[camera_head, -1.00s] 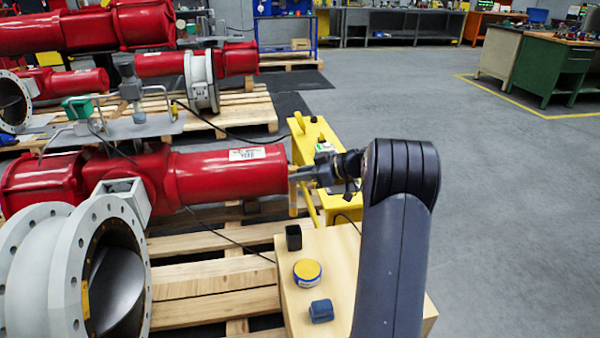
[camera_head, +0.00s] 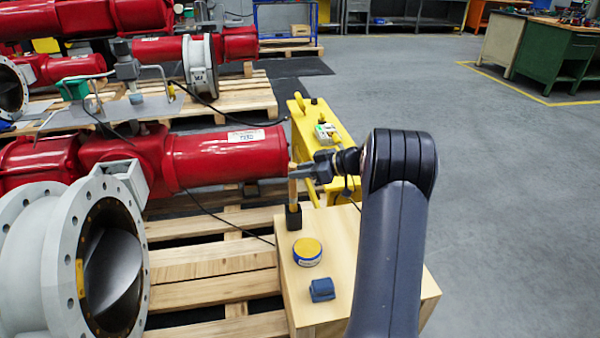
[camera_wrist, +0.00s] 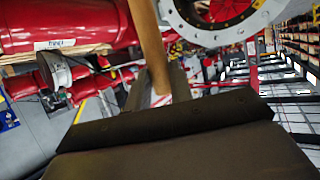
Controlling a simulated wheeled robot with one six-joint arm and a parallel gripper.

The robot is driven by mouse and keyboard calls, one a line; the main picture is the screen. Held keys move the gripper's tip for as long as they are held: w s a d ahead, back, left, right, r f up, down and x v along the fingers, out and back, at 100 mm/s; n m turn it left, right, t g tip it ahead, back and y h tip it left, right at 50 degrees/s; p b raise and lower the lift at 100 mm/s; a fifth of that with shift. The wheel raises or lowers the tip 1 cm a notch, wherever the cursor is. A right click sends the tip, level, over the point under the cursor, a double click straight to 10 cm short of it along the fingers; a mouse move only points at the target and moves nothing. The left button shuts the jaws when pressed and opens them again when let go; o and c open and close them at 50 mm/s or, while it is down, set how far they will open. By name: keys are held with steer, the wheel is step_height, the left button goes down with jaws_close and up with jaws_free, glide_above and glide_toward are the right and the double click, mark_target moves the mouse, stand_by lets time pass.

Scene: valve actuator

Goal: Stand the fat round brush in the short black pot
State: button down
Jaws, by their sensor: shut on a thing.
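The fat round brush (camera_head: 292,189) is upright, its wooden handle showing at my gripper (camera_head: 297,170). My gripper is shut on it. The short black pot (camera_head: 293,217) stands on the wooden box top at its far left corner. The brush's lower end meets the pot's mouth in the head view; its bristles are not visible, and it looks to be in the pot, though the depth is hard to tell. In the wrist view the wooden handle (camera_wrist: 150,45) runs up from between the fingers.
The light wooden box top (camera_head: 345,240) also bears a yellow-topped round tin (camera_head: 307,252) and a blue block-like item (camera_head: 322,290). A red actuator cylinder (camera_head: 225,158) lies close left of my gripper. A yellow frame (camera_head: 318,125) stands behind. Open floor lies right.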

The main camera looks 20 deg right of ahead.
steer(key=shift+f+b, duration=1.8)
steer(key=shift+b, duration=0.35)
steer(key=c, duration=1.2)
jaws_free()
steer(key=shift+o, duration=0.2)
steer(key=p+v, duration=0.1)
steer(key=v, duration=1)
steer(key=shift+w+a, duration=0.1)
steer(key=shift+a, duration=0.05)
steer(key=w+a+f+p, duration=0.1)
steer(key=w+a+p, duration=0.2)
steer(key=w+a, duration=0.3)
steer(key=shift+w+a, duration=0.2)
steer(key=shift+a, duration=0.5)
